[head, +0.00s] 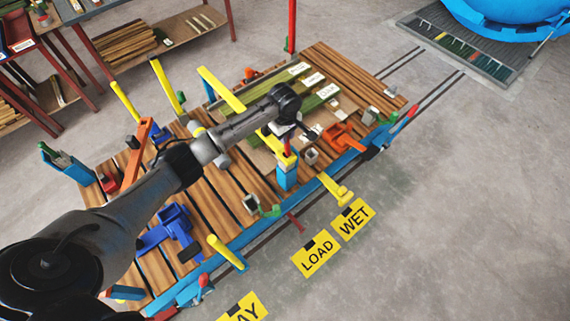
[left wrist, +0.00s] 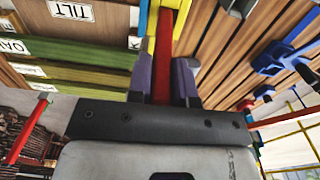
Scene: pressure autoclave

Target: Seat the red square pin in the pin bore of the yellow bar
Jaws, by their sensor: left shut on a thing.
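The red square pin (left wrist: 162,55) is between the two fingers of my left gripper (left wrist: 162,78) in the left wrist view, and the gripper is shut on it. In the head view the red pin (head: 287,145) shows as a small red patch below my left gripper (head: 286,134). The yellow bar (head: 289,161) lies just under it, across the top of a blue post (head: 287,180). The bar's yellow end (left wrist: 170,5) also shows past the pin in the left wrist view. The pin bore is hidden, so I cannot tell whether the pin's tip is in it. My right gripper is not in view.
The slatted wooden cart (head: 222,192) carries green labelled boards (head: 306,84), an orange clamp (head: 343,134) and a blue clamp (head: 172,232). Several yellow bars stick out around its edges, including one (head: 336,188) at front right. Concrete floor (head: 455,210) at the right is clear.

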